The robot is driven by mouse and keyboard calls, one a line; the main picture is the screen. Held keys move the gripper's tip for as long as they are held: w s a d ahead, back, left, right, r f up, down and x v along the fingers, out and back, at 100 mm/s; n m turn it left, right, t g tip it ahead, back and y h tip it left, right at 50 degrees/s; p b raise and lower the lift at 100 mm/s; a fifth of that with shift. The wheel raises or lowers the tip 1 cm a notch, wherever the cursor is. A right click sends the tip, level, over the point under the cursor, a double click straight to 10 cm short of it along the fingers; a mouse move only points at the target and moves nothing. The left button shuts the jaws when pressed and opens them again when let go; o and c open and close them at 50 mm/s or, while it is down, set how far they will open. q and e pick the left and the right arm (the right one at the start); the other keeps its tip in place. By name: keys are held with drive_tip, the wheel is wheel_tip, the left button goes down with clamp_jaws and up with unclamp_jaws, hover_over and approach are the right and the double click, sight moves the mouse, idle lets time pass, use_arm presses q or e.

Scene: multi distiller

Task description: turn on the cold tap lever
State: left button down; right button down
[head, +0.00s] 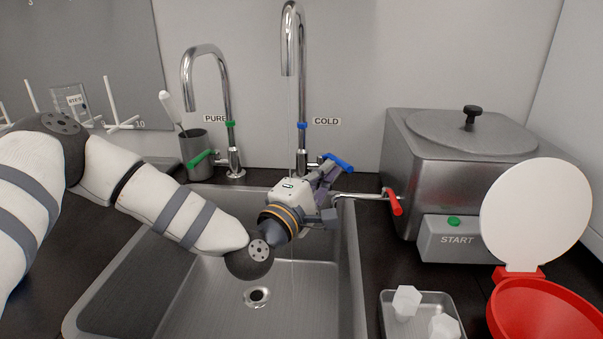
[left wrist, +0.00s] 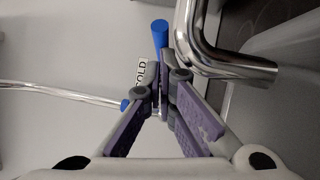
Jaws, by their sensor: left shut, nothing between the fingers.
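The cold tap (head: 292,45) is a tall chrome gooseneck with a blue ring, beside a COLD label (head: 327,121). Its blue lever (head: 338,162) points to the right and slightly down in the head view. A thin pale line, like a fine water stream, runs down from the spout. My left gripper (head: 324,178) is shut and empty, right by the lever's base. In the left wrist view the blue lever (left wrist: 160,36) shows just beyond the closed fingertips (left wrist: 160,92); I cannot tell whether they touch. My right gripper is not in view.
The PURE tap (head: 206,52) with a green lever (head: 201,158) stands to the left. The steel sink (head: 352,270) lies below. A boiler (head: 440,175) with a red-handled spigot (head: 395,203) stands close on the right. A small tray (head: 382,302) and red funnel (head: 540,310) are front right.

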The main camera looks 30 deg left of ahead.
use_arm(q)
drive_tip(key=shift+w+d, duration=0.15)
drive_tip(key=shift+d, duration=0.2)
drive_tip(key=shift+a+r, duration=0.1)
